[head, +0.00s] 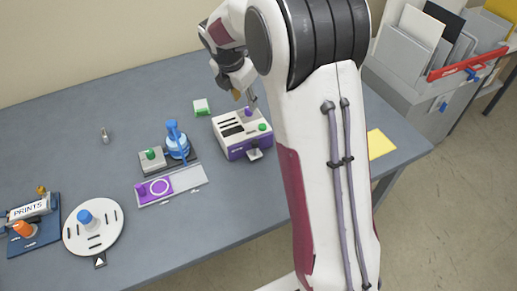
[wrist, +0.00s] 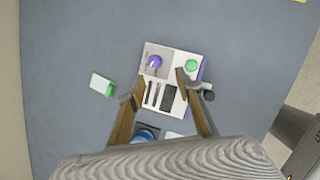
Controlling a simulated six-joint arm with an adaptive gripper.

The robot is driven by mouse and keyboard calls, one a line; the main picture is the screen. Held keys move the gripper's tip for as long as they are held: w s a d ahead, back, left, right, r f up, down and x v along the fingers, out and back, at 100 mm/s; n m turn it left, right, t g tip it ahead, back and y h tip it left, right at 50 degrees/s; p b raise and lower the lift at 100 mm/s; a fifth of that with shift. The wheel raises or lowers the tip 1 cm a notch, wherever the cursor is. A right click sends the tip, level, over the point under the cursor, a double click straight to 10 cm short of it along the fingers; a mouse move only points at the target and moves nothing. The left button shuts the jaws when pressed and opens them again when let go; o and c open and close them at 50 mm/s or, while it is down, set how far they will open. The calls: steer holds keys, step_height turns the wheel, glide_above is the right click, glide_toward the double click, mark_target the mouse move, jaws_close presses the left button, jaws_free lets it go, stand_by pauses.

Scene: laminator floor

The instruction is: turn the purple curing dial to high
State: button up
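A white box with purple sides (head: 235,142) stands on the table; it also shows in the wrist view (wrist: 182,102). A purple dial (head: 248,111) is on its top near the back edge, and it shows in the wrist view (wrist: 154,61). A green knob (head: 262,127) sits on the same top, also seen in the wrist view (wrist: 191,66). My gripper (head: 244,97) is above the box, close to the purple dial. In the wrist view its two fingers (wrist: 160,77) are apart with nothing between them. The dial's setting is too small to read.
A green-and-white block (head: 201,107) lies left of the box. A blue flask-like item (head: 177,142), a purple-and-grey plate (head: 174,186) with a purple knob (head: 141,190), and a round white disc (head: 93,226) stand further left. A yellow sheet (head: 380,144) lies right.

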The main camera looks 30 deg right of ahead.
steer(key=shift+s+a+f+m, duration=0.15)
steer(key=shift+s+f+m, duration=0.4)
steer(key=shift+m, duration=0.35)
steer(key=shift+s+a+f+m+g, duration=0.1)
steer(key=shift+s+f+m+g, duration=0.05)
steer(key=shift+s+m, duration=0.25)
steer(key=shift+s+a+f+m+g, duration=0.1)
steer(key=shift+s+m+g, duration=0.05)
steer(key=shift+s+m, duration=0.25)
steer(key=shift+s+a+r+m, duration=0.1)
steer(key=shift+s+a+m, duration=0.1)
steer(key=shift+s+m, duration=0.45)
steer(key=shift+s+a+m, duration=0.15)
steer(key=shift+s+m, duration=0.4)
steer(key=shift+m, duration=0.2)
steer(key=shift+s+a+r+m+g+y, duration=0.1)
steer(key=shift+s+a+m+g+y, duration=0.1)
steer(key=shift+s+m, duration=0.2)
steer(key=shift+s+a+r+m+g+y, duration=0.1)
steer(key=shift+s+m+y, duration=0.1)
steer(key=shift+s+m, duration=0.2)
steer(key=s+a+r+m, duration=0.2)
steer(key=s+r+m, duration=0.1)
steer(key=s+m, duration=0.3)
steer(key=s+a+r+m+y, duration=0.1)
steer(key=s+r+m, duration=0.3)
steer(key=s, duration=0.6)
steer(key=shift+s+a+m, duration=0.4)
steer(key=shift+a+m, duration=0.5)
steer(key=shift+m, duration=0.3)
